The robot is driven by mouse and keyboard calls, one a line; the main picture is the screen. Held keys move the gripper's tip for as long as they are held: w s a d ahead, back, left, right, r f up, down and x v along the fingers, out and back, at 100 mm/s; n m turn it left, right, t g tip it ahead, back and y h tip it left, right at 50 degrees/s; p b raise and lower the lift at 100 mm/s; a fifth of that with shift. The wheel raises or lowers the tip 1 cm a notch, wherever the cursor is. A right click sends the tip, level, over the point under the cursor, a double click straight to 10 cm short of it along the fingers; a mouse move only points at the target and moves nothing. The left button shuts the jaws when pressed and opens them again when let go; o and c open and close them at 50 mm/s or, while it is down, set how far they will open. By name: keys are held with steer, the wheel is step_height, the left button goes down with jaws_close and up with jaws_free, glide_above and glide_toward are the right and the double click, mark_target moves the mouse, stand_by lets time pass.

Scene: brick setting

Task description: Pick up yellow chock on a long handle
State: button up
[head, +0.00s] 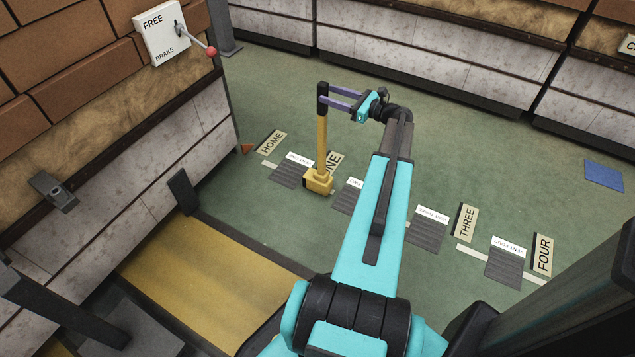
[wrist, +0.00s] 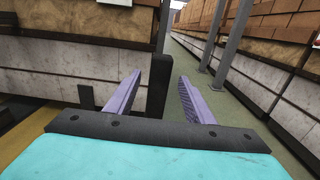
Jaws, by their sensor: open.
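The yellow chock (head: 318,181) stands on the green floor beside the ONE sign, its long yellow handle (head: 321,142) upright with a dark grip (head: 323,97) at the top. My gripper (head: 331,97) is level with that grip, its two purple fingers pointing left at it. In the wrist view the dark grip (wrist: 159,87) stands between the open fingers (wrist: 160,76), with a gap visible on each side. How deep the grip sits between them is hard to tell. The fingers are not closed on it.
Signs HOME (head: 272,142), THREE (head: 467,222) and FOUR (head: 543,254) and several dark floor plates (head: 427,235) line the floor. A FREE/BRAKE lever box (head: 162,33) is on the brick-loaded wall at left. A blue mat (head: 604,175) lies right. The floor behind the chock is clear.

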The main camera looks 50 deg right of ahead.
mark_target(327, 94)
steer(key=shift+b+x, duration=0.35)
steer(key=shift+x, duration=1.65)
steer(key=b+x, duration=0.2)
steer(key=x, duration=0.3)
steer(key=shift+w+a+r, duration=0.1)
steer(key=shift+c, duration=0.3)
jaws_close()
steer(key=shift+r, duration=0.15)
